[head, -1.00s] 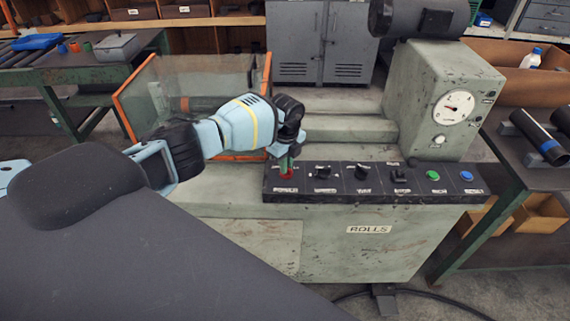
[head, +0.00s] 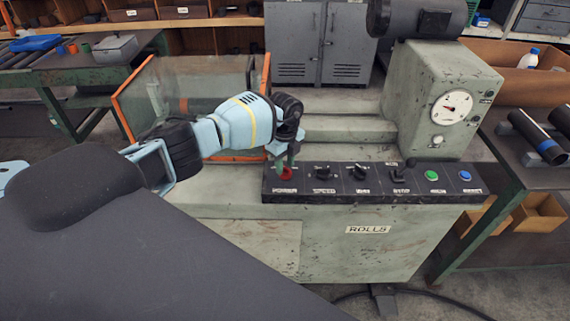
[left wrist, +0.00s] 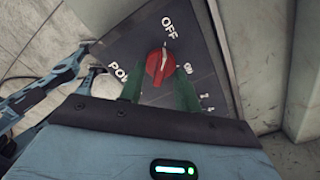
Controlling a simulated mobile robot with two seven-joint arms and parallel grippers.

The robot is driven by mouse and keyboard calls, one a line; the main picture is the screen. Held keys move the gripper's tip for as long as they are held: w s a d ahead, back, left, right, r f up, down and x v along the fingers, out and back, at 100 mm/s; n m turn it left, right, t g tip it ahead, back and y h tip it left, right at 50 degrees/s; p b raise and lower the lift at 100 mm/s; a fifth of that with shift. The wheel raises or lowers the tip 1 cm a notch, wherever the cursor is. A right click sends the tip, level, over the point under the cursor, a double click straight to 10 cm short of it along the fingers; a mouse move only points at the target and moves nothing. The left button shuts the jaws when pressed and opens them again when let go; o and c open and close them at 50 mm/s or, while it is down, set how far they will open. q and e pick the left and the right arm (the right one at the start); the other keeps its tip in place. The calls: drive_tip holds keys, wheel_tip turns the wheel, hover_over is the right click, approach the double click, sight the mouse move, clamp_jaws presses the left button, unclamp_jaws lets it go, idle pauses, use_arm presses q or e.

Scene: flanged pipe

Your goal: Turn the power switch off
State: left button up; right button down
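The power switch is a red rotary knob (head: 286,173) at the left end of the black control panel (head: 345,190). In the left wrist view the red knob (left wrist: 160,66) has its white mark pointing up, roughly toward the "OFF" label; "ON" is at its right. My left gripper (head: 285,157) reaches down over the knob. My right gripper is not in view.
A clear guard with orange edges (head: 185,95) stands behind my left arm.

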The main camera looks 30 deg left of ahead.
sight(285, 167)
use_arm(q)
wheel_tip(285, 167, up, 7)
drive_tip(key=shift+r, duration=0.1)
idle(0.7)
